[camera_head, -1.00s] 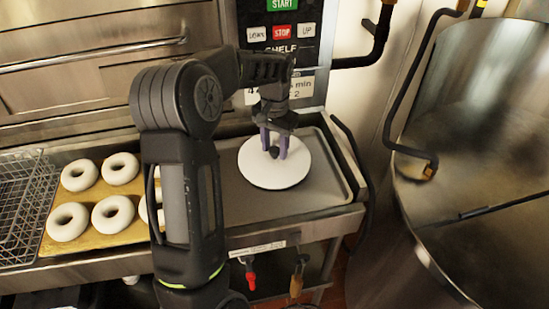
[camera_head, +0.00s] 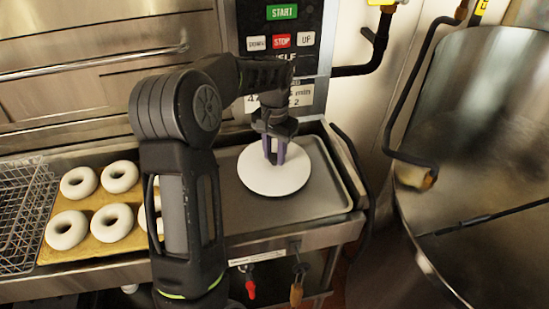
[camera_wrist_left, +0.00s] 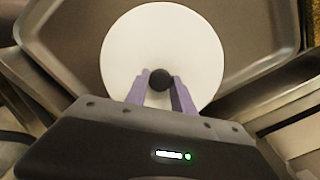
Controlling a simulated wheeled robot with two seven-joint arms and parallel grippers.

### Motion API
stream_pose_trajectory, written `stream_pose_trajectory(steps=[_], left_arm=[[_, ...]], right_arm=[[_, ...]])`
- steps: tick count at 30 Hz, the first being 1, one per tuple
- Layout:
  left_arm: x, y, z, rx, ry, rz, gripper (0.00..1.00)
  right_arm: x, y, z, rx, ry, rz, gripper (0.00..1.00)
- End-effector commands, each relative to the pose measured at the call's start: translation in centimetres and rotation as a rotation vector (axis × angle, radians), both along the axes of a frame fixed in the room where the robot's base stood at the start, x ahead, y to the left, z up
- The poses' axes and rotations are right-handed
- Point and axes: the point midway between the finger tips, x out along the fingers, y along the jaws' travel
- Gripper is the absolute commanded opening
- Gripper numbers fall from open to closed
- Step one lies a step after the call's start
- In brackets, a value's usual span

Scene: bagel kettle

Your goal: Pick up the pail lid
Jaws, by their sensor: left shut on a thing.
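The pail lid (camera_head: 262,180) is a round white disc with a dark knob at its centre. It is over the grey tray (camera_head: 325,188) on the counter; I cannot tell whether it touches the tray. My left gripper (camera_head: 275,157) points down at the lid's middle, with its purple fingers shut on the knob. In the left wrist view the lid (camera_wrist_left: 200,48) fills the upper middle, and the left gripper's fingertips (camera_wrist_left: 160,82) flank the dark knob (camera_wrist_left: 160,79). My right gripper is not in view.
Several white bagels (camera_head: 68,229) lie on a board at the left, beside a wire basket (camera_head: 20,205). A control panel (camera_head: 283,45) stands behind the tray. A large steel kettle (camera_head: 480,150) is at the right. Valve handles (camera_head: 251,287) hang below the counter.

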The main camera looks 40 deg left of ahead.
Motion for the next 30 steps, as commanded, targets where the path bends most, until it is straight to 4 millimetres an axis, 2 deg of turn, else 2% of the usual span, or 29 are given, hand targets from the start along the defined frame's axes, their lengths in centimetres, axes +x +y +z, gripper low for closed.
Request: stream_pose_trajectory(steps=[15,20,30], left_arm=[[0.1,0.0,8.6,0.0,-0.004,0.001,0.0],[0.1,0.0,9.5,0.0,-0.002,0.0,0.0],[0.0,0.0,9.5,0.0,-0.002,0.0,0.0]], right_arm=[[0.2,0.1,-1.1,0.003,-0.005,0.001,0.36],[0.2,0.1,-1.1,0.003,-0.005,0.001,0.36],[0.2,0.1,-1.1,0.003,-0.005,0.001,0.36]])
